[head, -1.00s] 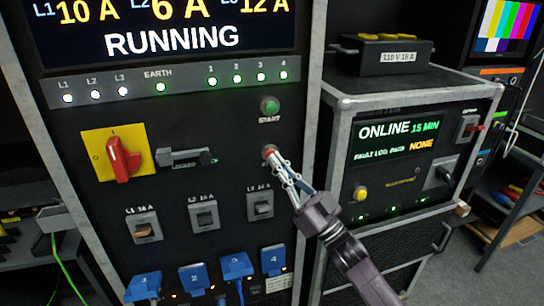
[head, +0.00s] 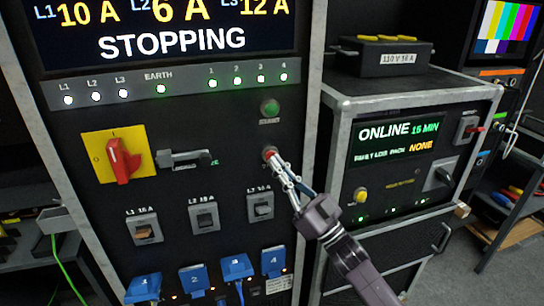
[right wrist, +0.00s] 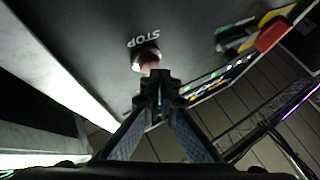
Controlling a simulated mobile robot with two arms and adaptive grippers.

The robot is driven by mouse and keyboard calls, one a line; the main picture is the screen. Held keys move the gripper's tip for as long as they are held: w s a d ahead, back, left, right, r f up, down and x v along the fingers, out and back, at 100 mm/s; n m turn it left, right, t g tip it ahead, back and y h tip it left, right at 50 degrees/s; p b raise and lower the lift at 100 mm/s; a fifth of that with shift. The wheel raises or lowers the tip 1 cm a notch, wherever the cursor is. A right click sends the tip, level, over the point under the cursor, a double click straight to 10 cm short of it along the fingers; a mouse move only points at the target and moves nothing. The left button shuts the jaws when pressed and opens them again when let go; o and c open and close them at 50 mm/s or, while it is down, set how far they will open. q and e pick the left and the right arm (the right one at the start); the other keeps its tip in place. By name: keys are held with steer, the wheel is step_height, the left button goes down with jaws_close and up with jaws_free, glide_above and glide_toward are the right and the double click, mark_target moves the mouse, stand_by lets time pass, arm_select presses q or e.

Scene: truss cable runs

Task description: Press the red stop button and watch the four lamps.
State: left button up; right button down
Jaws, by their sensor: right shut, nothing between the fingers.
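The red stop button (head: 269,153) is on the black panel below the green START button (head: 270,108). It also shows in the right wrist view (right wrist: 147,57), beside the word STOP. My right gripper (head: 276,163) is shut and empty, its tips right at the button; I cannot tell if they touch it. In the right wrist view its fingertips (right wrist: 158,78) overlap the button's edge. The four numbered lamps, 1 (head: 212,83), 2 (head: 237,81), 3 (head: 261,78) and 4 (head: 284,76), are all lit. The display (head: 172,40) reads STOPPING. My left gripper is not in view.
A yellow plate with a red rotary switch (head: 122,160) is at the panel's left. Breakers (head: 204,214) and blue connectors (head: 192,280) lie below. A cabinet with an ONLINE screen (head: 398,138) stands to the right of the panel. Lamps L1 to L3 and EARTH (head: 161,89) are lit.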

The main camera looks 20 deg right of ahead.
steer(key=shift+s, duration=0.4)
steer(key=shift+s, duration=0.1)
steer(key=s+p, duration=0.2)
steer(key=s, duration=0.3)
steer(key=shift+d, duration=0.1)
steer(key=shift+w, duration=0.1)
stand_by(0.5)
